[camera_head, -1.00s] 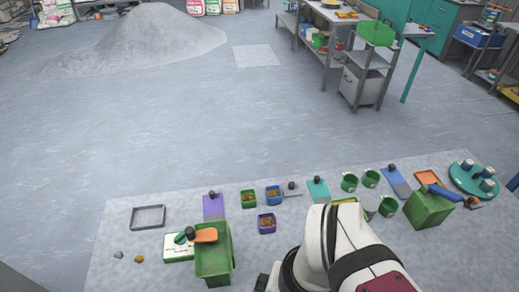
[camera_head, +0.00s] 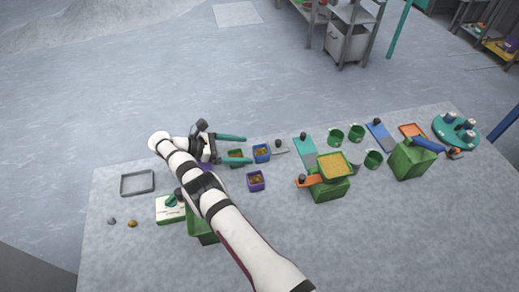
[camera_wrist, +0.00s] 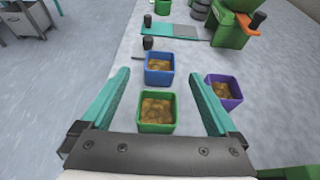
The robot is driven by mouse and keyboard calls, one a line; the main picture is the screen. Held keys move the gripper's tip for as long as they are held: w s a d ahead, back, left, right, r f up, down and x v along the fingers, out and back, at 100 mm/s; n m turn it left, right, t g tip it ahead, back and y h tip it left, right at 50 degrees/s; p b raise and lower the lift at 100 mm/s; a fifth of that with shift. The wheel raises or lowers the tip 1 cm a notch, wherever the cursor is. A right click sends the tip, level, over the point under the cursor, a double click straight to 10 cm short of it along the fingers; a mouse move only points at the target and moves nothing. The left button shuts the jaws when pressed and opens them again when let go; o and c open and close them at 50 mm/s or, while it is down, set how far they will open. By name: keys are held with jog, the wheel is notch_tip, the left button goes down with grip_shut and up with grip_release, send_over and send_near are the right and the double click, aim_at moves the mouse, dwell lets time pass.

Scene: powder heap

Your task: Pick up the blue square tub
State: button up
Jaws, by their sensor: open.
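The blue square tub (camera_head: 262,153) stands on the table between the green tub (camera_head: 236,158) and a grey scraper, with brown grainy stuff inside. In the wrist view the blue tub (camera_wrist: 159,69) is ahead of my fingertips, just beyond the green tub (camera_wrist: 157,111). My gripper (camera_head: 232,147) is open and empty, its teal fingers pointing right towards the blue tub. In the wrist view my gripper (camera_wrist: 160,77) has its fingers on either side of the green tub in the picture; I cannot tell its exact height above the tubs.
A purple tub (camera_head: 256,181) stands close by; it is right of my right finger in the wrist view (camera_wrist: 223,92). A green box with an orange tray (camera_head: 329,180) stands further right. A grey frame (camera_head: 138,182) lies at the left. The front right table area is clear.

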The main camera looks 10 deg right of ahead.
aim_at(267, 151)
jog(key=x, duration=0.4)
jog(key=shift+d+f, duration=0.1)
jog(key=shift+d, duration=0.2)
jog(key=c, duration=1.5)
